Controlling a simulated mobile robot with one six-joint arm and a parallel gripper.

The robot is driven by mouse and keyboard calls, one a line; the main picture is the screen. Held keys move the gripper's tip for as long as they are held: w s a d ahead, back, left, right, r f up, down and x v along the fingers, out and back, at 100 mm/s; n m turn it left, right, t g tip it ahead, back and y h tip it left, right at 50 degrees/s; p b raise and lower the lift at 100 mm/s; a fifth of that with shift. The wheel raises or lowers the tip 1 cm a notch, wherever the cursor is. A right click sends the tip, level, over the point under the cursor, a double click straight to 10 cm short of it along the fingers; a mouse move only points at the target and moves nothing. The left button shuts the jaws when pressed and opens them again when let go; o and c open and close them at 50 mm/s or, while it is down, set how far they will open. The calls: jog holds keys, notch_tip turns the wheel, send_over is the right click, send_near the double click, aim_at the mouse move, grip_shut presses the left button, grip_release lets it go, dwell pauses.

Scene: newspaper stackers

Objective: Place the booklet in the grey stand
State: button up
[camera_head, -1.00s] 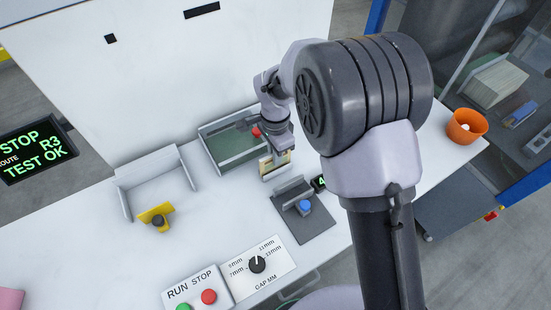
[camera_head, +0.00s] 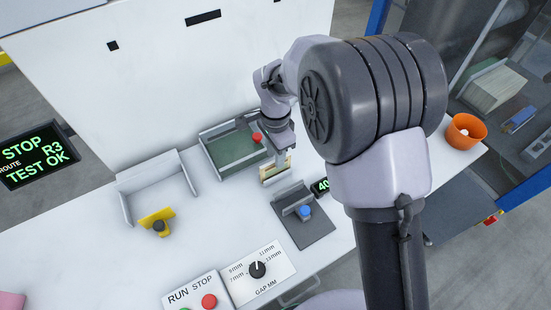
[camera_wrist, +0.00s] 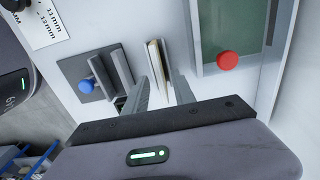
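The booklet (camera_head: 273,174) is thin and cream-coloured with a yellowish edge, and stands upright on the white table. In the wrist view the booklet (camera_wrist: 157,63) shows edge-on just beyond and between my fingertips. My gripper (camera_head: 279,160) is at the booklet, its fingers pointing down; in the wrist view my gripper (camera_wrist: 160,75) has its two fingers apart, with the booklet seemingly not clamped. The grey stand (camera_head: 313,228), a dark grey plate with upright plates and a blue knob, is to the booklet's lower right; it also shows in the wrist view (camera_wrist: 83,72), left of my fingers.
A green-floored tray (camera_head: 213,160) with a red knob is behind the booklet. A white stand (camera_head: 158,178) with a yellow clamp is to the left. A control panel (camera_head: 257,285) lies in front. An orange bowl (camera_head: 466,130) is at right. The table between the stands is clear.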

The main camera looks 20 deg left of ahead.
notch_tip(320, 180, up, 9)
jog(key=p, duration=0.2)
jog(key=s+d+r+t+y, duration=0.1)
jog(key=s+d+r, duration=0.1)
jog(key=d+r, duration=0.85)
jog(key=s+d+r+n+t, duration=0.1)
jog(key=s+d+r+t, duration=0.1)
jog(key=s+d, duration=0.5)
jog(key=s+d+r+n+t+y, duration=0.1)
jog(key=s+d+r+n+t, duration=0.1)
jog(key=s+d, duration=0.6)
jog(key=shift+s+d+r+n+t, duration=0.3)
jog(key=shift+s+r+t, duration=0.1)
jog(key=shift+s, duration=0.1)
